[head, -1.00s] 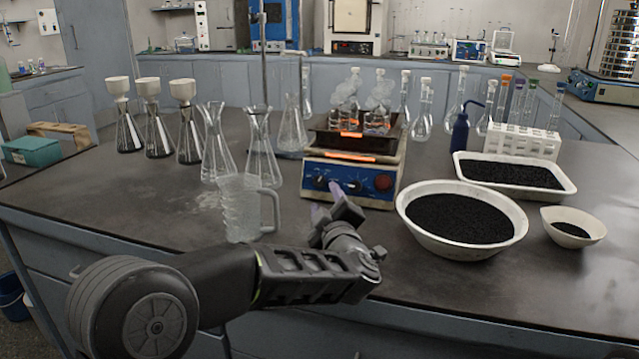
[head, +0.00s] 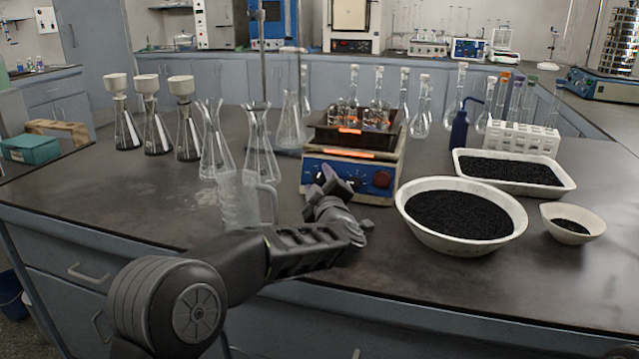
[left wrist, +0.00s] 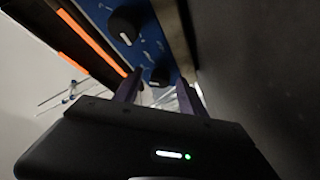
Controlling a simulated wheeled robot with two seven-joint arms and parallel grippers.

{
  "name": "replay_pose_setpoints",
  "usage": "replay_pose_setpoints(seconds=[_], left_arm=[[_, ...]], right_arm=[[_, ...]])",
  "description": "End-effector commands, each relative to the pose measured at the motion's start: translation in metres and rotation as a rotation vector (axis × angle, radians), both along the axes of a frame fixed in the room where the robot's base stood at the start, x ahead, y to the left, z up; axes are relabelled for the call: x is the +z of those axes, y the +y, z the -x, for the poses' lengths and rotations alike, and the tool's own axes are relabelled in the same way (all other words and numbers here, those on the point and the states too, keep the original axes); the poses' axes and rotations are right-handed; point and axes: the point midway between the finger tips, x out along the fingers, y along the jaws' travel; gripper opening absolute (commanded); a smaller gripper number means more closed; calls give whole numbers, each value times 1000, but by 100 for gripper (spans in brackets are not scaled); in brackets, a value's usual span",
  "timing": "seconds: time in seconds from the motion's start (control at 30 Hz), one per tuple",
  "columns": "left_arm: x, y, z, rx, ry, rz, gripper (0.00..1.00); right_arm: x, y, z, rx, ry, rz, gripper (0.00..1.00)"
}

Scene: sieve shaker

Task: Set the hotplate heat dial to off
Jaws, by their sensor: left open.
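The hotplate (head: 352,172) stands mid-table, a box with a blue front panel. In the left wrist view, two black dials sit on the blue panel (left wrist: 143,48): one upper dial (left wrist: 124,25) and one lower dial (left wrist: 159,75). My left gripper (left wrist: 157,84) is open, its fingertips on either side of the lower dial. I cannot tell whether they touch it, nor read which dial is for heat. My right gripper is not in view.
A clear jug (head: 238,200) is left of my arm. A white bowl of black grains (head: 410,222) stands close at right. Conical flasks (head: 262,150) stand behind the jug.

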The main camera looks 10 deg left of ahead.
Motion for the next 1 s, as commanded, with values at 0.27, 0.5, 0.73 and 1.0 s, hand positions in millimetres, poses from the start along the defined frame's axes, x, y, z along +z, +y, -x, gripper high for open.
replay_pose_setpoints(seconds=[0.27,0.5,0.73,1.0], left_arm=[[0,0,0,0,0,0,41],[0,0,0,0,0,0,21],[0,0,0,0,0,0,2],[0,0,0,0,1,1,0]], right_arm=[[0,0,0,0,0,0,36],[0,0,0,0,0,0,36],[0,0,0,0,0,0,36],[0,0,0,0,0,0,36]])
